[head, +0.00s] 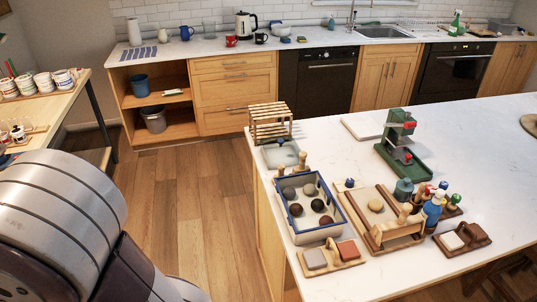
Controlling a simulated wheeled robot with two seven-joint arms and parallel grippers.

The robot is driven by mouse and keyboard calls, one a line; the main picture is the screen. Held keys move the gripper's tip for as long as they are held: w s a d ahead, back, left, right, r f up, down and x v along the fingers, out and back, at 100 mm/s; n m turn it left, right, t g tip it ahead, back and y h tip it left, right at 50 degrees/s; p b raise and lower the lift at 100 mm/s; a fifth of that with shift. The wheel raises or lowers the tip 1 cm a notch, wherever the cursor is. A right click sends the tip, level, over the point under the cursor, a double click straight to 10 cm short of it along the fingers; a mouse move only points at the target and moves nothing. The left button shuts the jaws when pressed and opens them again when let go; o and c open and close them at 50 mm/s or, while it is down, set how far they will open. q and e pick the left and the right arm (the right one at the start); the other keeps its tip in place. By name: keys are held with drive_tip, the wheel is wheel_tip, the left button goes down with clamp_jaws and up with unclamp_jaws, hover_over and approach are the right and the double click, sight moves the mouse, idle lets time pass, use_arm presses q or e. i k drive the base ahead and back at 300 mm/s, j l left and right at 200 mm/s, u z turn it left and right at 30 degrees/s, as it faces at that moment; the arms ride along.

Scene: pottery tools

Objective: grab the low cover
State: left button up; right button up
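I cannot tell for sure which thing is the low cover. A small pale piece with a dark blue knob (349,183) sits low on the white island top (470,120), between the blue-rimmed tray and a wooden board. A round tan disc (376,205) lies on that board. My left arm fills the lower left corner, with its gripper out of the picture. My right gripper is not in view.
A blue-rimmed tray of balls (296,224), a wooden rack (270,121), a green press (402,145), a wooden board (368,222) and several bottles (432,208) crowd the island. The wooden floor (195,190) on its left is open. A side table (45,120) holds cups.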

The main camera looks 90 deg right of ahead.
sight(275, 151)
drive_tip(key=i+l+z, duration=0.1)
drive_tip(key=z, duration=0.3)
drive_tip(key=i+z, duration=0.25)
drive_tip(key=z, duration=0.15)
drive_tip(key=i+z, duration=0.2)
drive_tip(key=z, duration=0.2)
drive_tip(key=i+j+z, duration=0.1)
drive_tip(key=z, duration=0.3)
drive_tip(key=i+l+z, duration=0.2)
drive_tip(key=i+z, duration=0.2)
drive_tip(key=i, duration=0.25)
drive_tip(key=i+z, duration=0.4)
drive_tip(key=i, duration=0.3)
drive_tip(key=i+z, duration=0.4)
drive_tip(key=i+j+z, duration=0.15)
drive_tip(key=z, duration=0.3)
drive_tip(key=i+j+z, duration=0.25)
drive_tip(key=z, duration=0.15)
drive_tip(key=i, duration=0.05)
